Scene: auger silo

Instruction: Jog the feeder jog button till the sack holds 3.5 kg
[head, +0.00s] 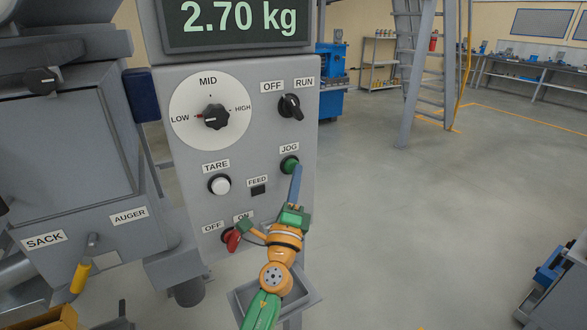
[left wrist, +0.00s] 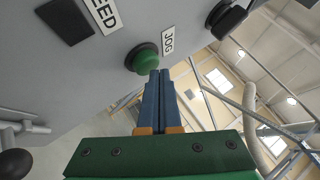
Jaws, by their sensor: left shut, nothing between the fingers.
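The green jog button (head: 289,164) is on the grey control panel (head: 255,205) under the JOG label. It also shows in the left wrist view (left wrist: 140,58). My left gripper (head: 297,169) is shut and empty, its blue fingertips right at the button's lower edge. In the left wrist view the fingertips (left wrist: 159,74) overlap the button's rim; I cannot tell whether they touch it. The display (head: 238,22) reads 2.70 kg. The FEED lamp (head: 258,190) looks dark. The sack itself is not clearly visible. My right gripper is not in view.
The panel also carries a LOW-MID-HIGH dial (head: 216,117) with its red mark towards LOW, an OFF/RUN switch (head: 290,107), a white TARE button (head: 220,185) and a red OFF/ON switch (head: 231,239). A yellow-handled lever (head: 80,277) is at lower left. Floor to the right is open.

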